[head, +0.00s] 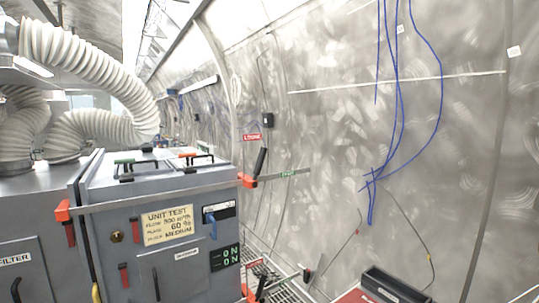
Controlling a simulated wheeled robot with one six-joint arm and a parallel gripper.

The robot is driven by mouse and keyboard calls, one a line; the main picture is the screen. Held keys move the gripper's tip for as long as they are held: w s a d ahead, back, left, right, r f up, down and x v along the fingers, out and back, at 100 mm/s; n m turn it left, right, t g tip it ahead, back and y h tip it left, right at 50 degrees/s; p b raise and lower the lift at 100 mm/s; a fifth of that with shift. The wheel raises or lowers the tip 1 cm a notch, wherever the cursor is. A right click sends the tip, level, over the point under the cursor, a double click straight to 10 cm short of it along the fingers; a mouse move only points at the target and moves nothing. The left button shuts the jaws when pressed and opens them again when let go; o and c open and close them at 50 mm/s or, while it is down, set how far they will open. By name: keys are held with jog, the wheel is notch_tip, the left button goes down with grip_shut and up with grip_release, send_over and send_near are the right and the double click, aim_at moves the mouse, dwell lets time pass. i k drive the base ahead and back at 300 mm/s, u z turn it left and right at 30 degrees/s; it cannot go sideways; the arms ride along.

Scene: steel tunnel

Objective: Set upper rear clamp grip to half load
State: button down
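A grey metal unit (110,190) stands at the left. A steel bar (160,197) crosses its upper front. An orange-red clamp block (247,180) with a raised, tilted black grip (261,161) sits at the unit's upper right edge. Beyond it the bar carries a small green label (288,173), too small to read surely. Another orange-red block (63,211) with a red handle (70,234) is at the bar's left end. I cannot tell for sure which one is the rear clamp. A lower clamp (250,292) shows partly at the bottom. My gripper is not in view.
A yellow card (167,225) reads "UNIT TEST" with load 60%. A blue handle (211,225) and a green-lit display (225,257) are on the unit's front. White ribbed hoses (95,60) arch above. Blue cables (398,90) hang on the curved wall. A dark tray (398,284) sits lower right.

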aim_at(263, 150)
jog(key=u, duration=0.55)
jog(key=i, duration=0.95)
jog(key=u, duration=0.85)
